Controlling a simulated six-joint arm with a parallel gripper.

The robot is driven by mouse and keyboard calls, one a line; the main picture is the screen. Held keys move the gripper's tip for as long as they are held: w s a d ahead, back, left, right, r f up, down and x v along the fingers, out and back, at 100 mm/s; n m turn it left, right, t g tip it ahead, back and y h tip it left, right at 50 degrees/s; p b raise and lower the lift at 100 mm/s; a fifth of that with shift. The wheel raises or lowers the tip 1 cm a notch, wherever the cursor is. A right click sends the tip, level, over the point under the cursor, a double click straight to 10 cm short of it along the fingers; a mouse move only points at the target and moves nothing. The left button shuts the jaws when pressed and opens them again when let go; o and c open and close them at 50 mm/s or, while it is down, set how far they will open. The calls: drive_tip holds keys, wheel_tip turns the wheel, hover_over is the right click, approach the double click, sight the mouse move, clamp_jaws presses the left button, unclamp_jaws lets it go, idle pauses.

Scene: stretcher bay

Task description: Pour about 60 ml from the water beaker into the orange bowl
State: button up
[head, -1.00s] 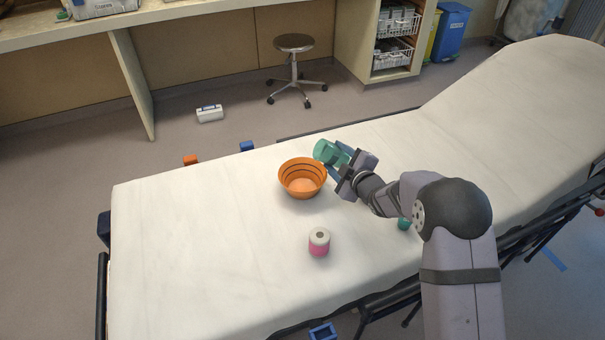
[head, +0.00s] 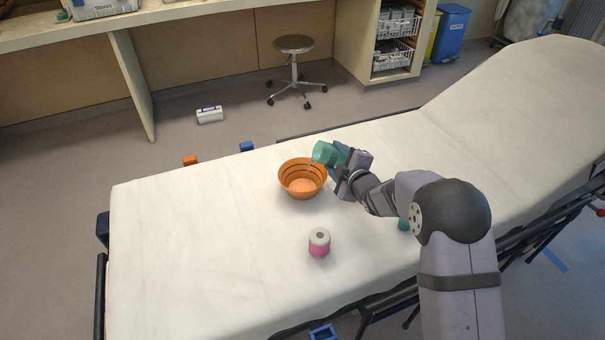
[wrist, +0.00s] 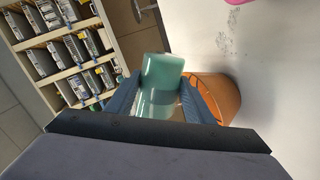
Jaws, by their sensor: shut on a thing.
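The orange bowl (head: 302,190) stands on the white stretcher sheet, and its right part shows in the wrist view (wrist: 222,92). My gripper (head: 346,160) is shut on a teal, see-through beaker (head: 325,153). The beaker is tilted, with its mouth end toward the bowl, at the bowl's upper right rim. In the wrist view the beaker (wrist: 160,85) sits between the two blue fingers, partly over the bowl. I cannot make out a stream of water or the level in the bowl.
A pink and white roll-like thing (head: 319,243) stands on the sheet in front of the bowl. A small teal thing (head: 403,224) is partly hidden by my arm. The sheet left of the bowl is clear.

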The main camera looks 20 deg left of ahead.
drive_tip(key=shift+s+a+r+n+h, duration=0.1)
drive_tip(key=shift+a+r+n+h, duration=0.1)
drive_tip(key=shift+r+n+h, duration=0.2)
idle(1.0)
drive_tip(key=shift+s+a+f+n+b, duration=0.25)
drive_tip(key=shift+a+n+b, duration=0.2)
drive_tip(key=shift+b, duration=1.25)
drive_tip(key=shift+r+p, duration=0.2)
drive_tip(key=shift+p, duration=0.15)
drive_tip(key=p, duration=0.2)
drive_tip(key=d+r+m+p, duration=0.1)
drive_tip(key=p, duration=0.1)
drive_tip(key=shift+w+d, duration=0.15)
drive_tip(key=shift+w, duration=0.2)
drive_tip(key=shift+f+m+b, duration=0.35)
drive_tip(key=shift+f+b, duration=0.2)
drive_tip(key=shift+f, duration=0.2)
drive_tip(key=shift+f+y, duration=0.15)
drive_tip(key=shift+y, duration=0.25)
drive_tip(key=shift+m, duration=0.3)
